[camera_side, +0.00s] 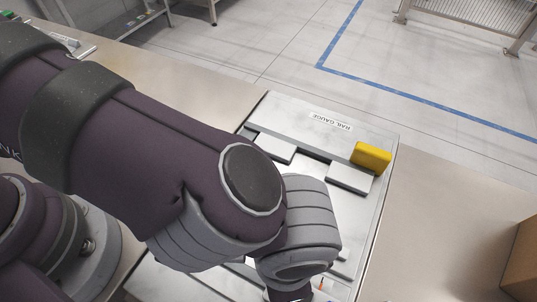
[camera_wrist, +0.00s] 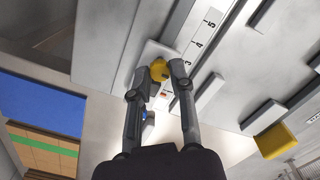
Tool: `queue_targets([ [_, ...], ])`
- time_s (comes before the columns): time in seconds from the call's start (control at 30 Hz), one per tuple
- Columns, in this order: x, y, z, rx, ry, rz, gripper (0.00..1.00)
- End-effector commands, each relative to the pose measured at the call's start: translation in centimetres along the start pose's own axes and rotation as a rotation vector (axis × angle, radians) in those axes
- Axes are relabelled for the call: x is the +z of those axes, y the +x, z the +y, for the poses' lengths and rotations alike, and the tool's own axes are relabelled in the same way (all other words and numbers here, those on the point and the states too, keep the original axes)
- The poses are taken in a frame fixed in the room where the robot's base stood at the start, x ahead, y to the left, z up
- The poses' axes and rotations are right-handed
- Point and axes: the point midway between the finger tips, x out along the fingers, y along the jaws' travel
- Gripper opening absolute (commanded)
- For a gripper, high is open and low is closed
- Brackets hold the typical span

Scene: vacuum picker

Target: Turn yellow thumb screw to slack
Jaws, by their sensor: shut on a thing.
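In the wrist view the yellow thumb screw (camera_wrist: 159,70) sits on a pale block beside a printed number scale. The two fingertips of my gripper (camera_wrist: 158,80) are on either side of the screw, shut on it. A small orange-red mark (camera_wrist: 165,95) shows just below the screw, between the fingers. In the side view my arm hides the screw and the fingertips. The metal plate labelled "RAIL GAUGE" (camera_side: 331,121) lies on the bench.
A yellow block (camera_side: 371,157) stands at the plate's far right corner; it also shows in the wrist view (camera_wrist: 275,140). A brown box (camera_side: 523,262) is at the right edge. The bench (camera_side: 440,230) between plate and box is clear.

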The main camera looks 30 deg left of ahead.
Motion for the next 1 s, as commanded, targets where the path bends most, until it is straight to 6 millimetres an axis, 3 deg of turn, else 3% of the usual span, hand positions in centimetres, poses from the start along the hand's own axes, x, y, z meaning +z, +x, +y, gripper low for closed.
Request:
queue_targets([
  [0.43,0.0,0.0,0.0,0.001,-0.007,0.001,0.00],
  [0.47,0.0,0.0,0.0,0.001,-0.007,0.001,0.24],
  [0.63,0.0,0.0,0.0,0.000,-0.006,0.001,0.47],
  [0.9,0.0,-0.1,0.0,0.000,-0.006,0.000,0.47],
  [1.0,-0.1,-1.0,0.0,0.000,-0.006,0.003,0.47],
])
